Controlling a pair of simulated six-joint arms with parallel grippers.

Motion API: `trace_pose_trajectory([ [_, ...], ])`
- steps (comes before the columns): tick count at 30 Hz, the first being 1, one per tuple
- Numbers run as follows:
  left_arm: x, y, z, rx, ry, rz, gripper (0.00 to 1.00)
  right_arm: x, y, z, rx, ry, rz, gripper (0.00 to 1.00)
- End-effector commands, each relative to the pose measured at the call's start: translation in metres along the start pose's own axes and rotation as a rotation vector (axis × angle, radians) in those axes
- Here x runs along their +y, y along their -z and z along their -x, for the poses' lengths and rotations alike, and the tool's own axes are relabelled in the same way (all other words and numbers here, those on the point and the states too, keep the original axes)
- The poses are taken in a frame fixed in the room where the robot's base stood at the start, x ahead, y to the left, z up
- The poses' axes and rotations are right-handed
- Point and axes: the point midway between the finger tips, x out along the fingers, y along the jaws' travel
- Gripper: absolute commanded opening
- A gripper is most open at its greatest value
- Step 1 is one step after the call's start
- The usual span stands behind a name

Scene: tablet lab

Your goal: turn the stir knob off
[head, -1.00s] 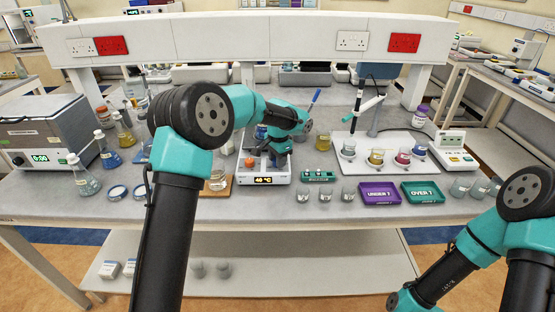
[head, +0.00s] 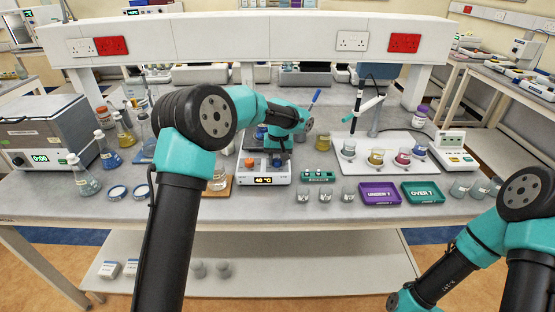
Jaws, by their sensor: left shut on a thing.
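The hotplate stirrer (head: 264,179) stands on the bench left of centre, with a lit display reading about 48 °C. An orange knob (head: 249,163) shows on its left side. My left gripper (head: 277,162) points down at the right side of the stirrer, at a small blue knob (head: 277,166), which I take for the stir knob. The gripper is shut on it and mostly hides it, so its turn position cannot be read. My right arm shows at the lower right, but its gripper is not in view.
A beaker (head: 219,180) on a wooden board stands just left of the stirrer. A small green rack (head: 318,175) and several small beakers (head: 325,194) are at its right. Purple (head: 379,193) and green (head: 422,192) trays lie further right.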

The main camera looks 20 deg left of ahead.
Motion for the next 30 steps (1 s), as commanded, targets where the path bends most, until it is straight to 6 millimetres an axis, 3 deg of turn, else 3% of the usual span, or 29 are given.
trace_pose_trajectory([
  [15,-0.0006,0.0003,0.0002,-0.019,0.000,0.453,0.11,0.0000,0.0000,0.0000,0.000,0.000,0.000,0.43],
  [30,-0.0008,0.0003,0.0001,-0.025,0.001,0.608,0.11,0.0000,0.0000,0.0000,0.000,0.000,0.000,0.43],
])
